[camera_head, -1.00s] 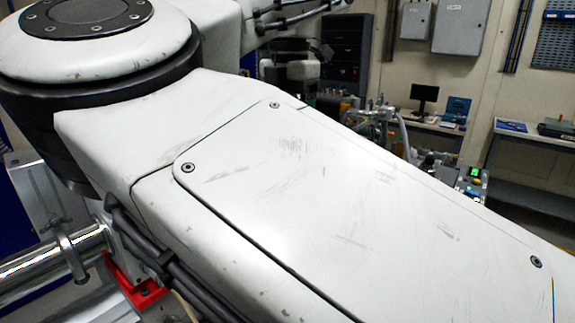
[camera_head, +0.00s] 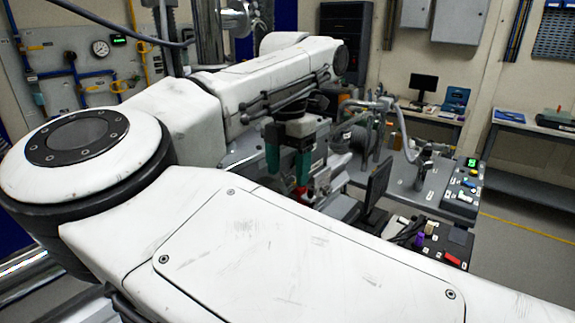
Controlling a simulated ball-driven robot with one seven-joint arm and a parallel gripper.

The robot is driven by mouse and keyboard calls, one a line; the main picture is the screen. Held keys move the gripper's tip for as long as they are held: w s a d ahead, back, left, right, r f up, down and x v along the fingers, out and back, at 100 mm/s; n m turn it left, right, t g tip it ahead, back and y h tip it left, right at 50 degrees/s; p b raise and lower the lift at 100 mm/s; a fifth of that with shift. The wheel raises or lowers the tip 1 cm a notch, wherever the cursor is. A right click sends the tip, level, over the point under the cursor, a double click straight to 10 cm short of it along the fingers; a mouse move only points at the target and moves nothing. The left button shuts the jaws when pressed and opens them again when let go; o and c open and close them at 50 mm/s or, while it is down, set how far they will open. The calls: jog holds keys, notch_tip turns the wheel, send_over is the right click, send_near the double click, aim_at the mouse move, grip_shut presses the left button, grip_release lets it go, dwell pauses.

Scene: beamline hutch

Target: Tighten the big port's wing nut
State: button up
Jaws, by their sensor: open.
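My gripper (camera_head: 288,165) hangs down from my arm near the middle of the view, its two green-tipped fingers apart with a gap between them. I see nothing held between the fingers. A small red part (camera_head: 310,194) shows just below and right of the fingertips; I cannot tell what it is or whether the fingers touch it. I cannot make out the big port or its wing nut; my large white arm link covers much of the foreground and may hide them.
A grey bench (camera_head: 400,178) with bent metal tubing stands right of my gripper. A control box (camera_head: 463,187) with a lit green display is on its right end. A black monitor (camera_head: 377,185) and a tray of coloured items (camera_head: 432,238) are nearer. Open floor lies at far right.

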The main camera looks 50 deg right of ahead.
jog(key=shift+c, duration=0.5)
jog(key=c, duration=1)
